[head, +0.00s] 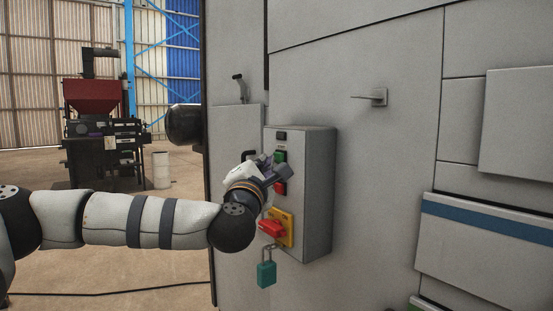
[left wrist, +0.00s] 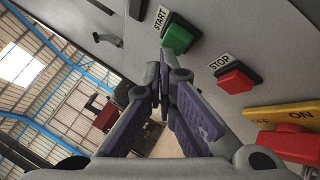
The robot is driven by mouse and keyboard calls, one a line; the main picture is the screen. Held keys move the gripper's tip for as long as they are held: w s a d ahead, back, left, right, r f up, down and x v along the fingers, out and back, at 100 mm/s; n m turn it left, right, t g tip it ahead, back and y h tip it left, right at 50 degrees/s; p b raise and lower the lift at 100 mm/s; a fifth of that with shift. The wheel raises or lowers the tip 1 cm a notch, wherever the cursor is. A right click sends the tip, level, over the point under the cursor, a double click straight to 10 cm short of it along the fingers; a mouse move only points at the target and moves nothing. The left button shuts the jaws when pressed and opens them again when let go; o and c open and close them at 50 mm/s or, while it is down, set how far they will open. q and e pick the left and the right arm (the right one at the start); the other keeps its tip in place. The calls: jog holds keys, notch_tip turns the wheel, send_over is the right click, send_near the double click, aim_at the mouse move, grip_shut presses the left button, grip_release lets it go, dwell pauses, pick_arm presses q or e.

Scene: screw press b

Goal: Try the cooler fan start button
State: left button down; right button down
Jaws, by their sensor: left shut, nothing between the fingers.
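A grey control box (head: 317,190) is mounted on the large grey machine wall. Its green button (head: 280,156) shows above a red button (head: 280,189) in the head view. In the left wrist view the green button (left wrist: 179,39) is labelled START and the red button (left wrist: 237,80) is labelled STOP. No cooler fan wording is readable. My left gripper (head: 284,172) is shut and empty in front of the buttons. In the left wrist view its fingertips (left wrist: 164,68) are just beside the START button's lower-left edge; I cannot tell whether they touch it. My right gripper is out of view.
Below the buttons is a red rotary switch (head: 270,228) on a yellow plate (head: 287,230), with a teal padlock (head: 266,274) hanging there. A door handle (head: 375,97) sticks out to the right. A machine with a red hopper (head: 92,96) stands far left, with open floor before it.

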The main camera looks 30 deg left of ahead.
pick_arm(q)
jog(key=shift+w+d, duration=0.2)
jog(key=shift+w, duration=0.2)
dwell(0.5)
dwell(0.3)
jog(key=shift+s+a, duration=0.35)
jog(key=shift+s, duration=0.45)
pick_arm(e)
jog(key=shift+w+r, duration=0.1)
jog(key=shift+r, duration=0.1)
